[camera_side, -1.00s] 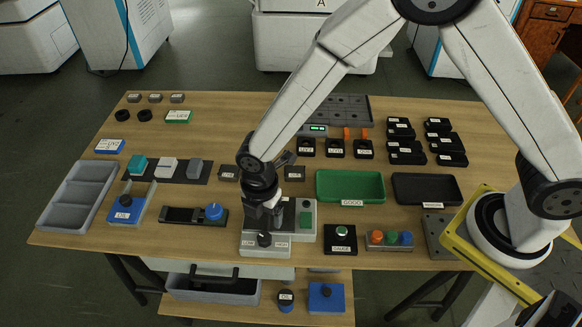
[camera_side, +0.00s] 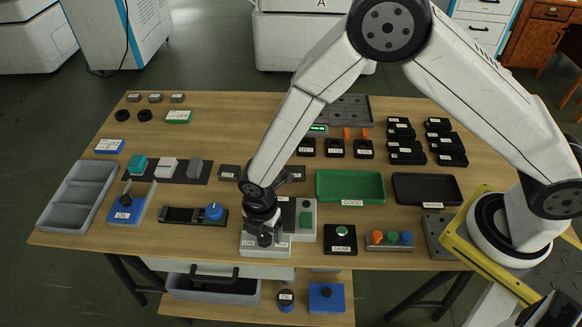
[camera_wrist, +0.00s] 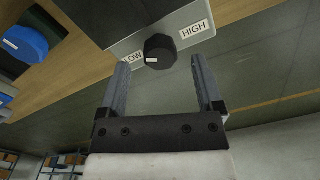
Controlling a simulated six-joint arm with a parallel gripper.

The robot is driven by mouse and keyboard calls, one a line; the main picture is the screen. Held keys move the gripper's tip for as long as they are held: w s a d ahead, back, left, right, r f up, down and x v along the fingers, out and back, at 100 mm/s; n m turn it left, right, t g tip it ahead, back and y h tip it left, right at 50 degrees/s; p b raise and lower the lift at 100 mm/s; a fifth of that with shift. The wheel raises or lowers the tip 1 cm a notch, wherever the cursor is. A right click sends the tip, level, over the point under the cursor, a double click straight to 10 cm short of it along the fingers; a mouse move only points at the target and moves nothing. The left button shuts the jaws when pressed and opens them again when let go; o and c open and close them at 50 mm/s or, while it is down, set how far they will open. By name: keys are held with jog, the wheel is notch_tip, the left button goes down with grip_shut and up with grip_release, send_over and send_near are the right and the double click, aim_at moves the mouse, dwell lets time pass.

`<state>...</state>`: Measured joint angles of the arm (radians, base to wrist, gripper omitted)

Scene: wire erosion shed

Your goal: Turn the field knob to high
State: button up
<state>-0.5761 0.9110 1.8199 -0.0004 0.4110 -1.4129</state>
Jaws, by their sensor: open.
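The field knob (camera_wrist: 160,48) is a round black knob on a grey panel, between a LOW label (camera_wrist: 132,57) and a HIGH label (camera_wrist: 194,29). Its white pointer mark is on the LOW side. My gripper (camera_wrist: 160,63) is open in the wrist view, with one finger towards each side of the knob. The fingertips are close to the knob; I cannot tell whether they touch it. In the side view my gripper (camera_side: 263,232) is low over the front of the grey unit (camera_side: 251,249) and partly hides the knob.
A blue round knob (camera_side: 214,211) on a black slide fixture stands to the left. A green GOOD tray (camera_side: 350,184) lies behind. The table's front edge is just in front of the unit.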

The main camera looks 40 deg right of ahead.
jog(key=shift+f, duration=1.05)
grip_shut()
